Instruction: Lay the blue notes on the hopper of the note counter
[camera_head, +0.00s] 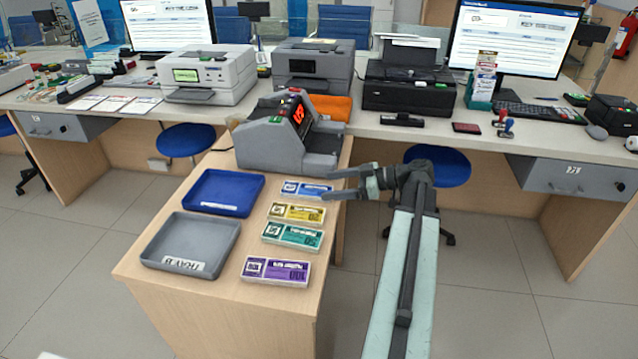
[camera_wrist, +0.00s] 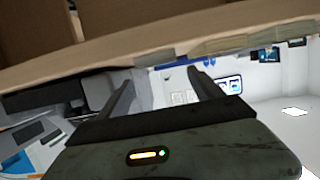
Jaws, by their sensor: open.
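The blue notes (camera_head: 304,189) lie flat on the wooden side table as a small banded bundle, at the back of a column of bundles. The grey note counter (camera_head: 262,145), with a lit red display, stands behind them at the far end of the table. I cannot clearly make out its hopper from this side. My gripper (camera_head: 328,184) is open and empty, its fingers pointing left at the right end of the blue notes. I cannot tell whether they touch. In the wrist view my gripper (camera_wrist: 162,84) shows two separated fingers with nothing between them.
Yellow (camera_head: 297,214), green (camera_head: 291,236) and purple (camera_head: 275,271) bundles lie in front of the blue notes. A blue tray (camera_head: 192,205) and a grey tray (camera_head: 160,262) stand to their left. Printers and monitors fill the long counter behind. A blue stool (camera_head: 452,167) stands behind my arm.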

